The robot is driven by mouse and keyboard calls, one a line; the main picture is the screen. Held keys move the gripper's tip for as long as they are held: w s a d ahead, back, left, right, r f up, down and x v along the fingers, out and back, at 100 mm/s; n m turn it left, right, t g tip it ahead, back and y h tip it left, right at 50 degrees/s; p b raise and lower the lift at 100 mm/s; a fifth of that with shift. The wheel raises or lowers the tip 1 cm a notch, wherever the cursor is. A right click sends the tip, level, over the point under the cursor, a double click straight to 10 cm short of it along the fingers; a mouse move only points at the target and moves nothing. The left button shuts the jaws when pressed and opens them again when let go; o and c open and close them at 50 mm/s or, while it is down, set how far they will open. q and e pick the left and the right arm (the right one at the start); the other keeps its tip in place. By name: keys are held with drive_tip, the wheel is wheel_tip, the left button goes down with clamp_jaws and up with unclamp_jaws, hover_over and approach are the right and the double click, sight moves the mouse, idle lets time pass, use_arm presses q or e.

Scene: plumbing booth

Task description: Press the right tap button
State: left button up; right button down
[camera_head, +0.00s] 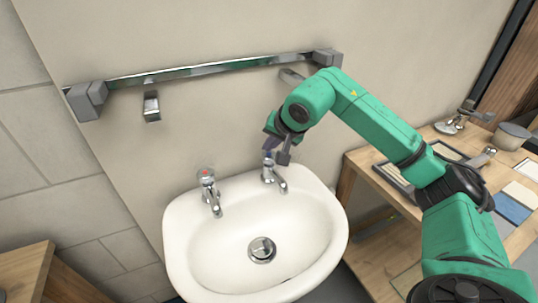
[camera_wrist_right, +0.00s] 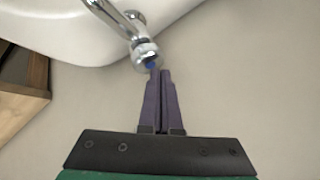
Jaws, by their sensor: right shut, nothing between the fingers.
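The right tap (camera_head: 271,172) is chrome and stands at the back right of the white sink (camera_head: 188,243). In the right wrist view the tap (camera_wrist_right: 120,22) shows a round chrome top with a blue button (camera_wrist_right: 151,66). My right gripper (camera_head: 268,150) is shut and empty, its fingertips just at the tap's top. In the wrist view the shut fingertips (camera_wrist_right: 160,73) are right beside the blue button; I cannot tell whether they touch it. The left tap (camera_head: 208,190) has a red-marked button and stands free. My left gripper is out of view.
A chrome rail (camera_head: 200,70) with grey end blocks runs along the wall above the sink. A wooden bench (camera_head: 360,157) with trays and fittings stands at right. A wooden surface (camera_head: 25,262) is at lower left. The sink basin is empty.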

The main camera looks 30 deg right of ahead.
sight(269, 155)
drive_tip(key=shift+f+b, duration=0.5)
drive_tip(key=shift+f, duration=0.3)
idle(0.7)
drive_tip(key=shift+r+p, duration=1.05)
drive_tip(key=shift+r, duration=0.15)
wheel_tip(269, 155, up, 5)
drive_tip(key=p, duration=0.4)
drive_tip(key=shift+r+p, duration=0.1)
drive_tip(key=shift+p, duration=0.25)
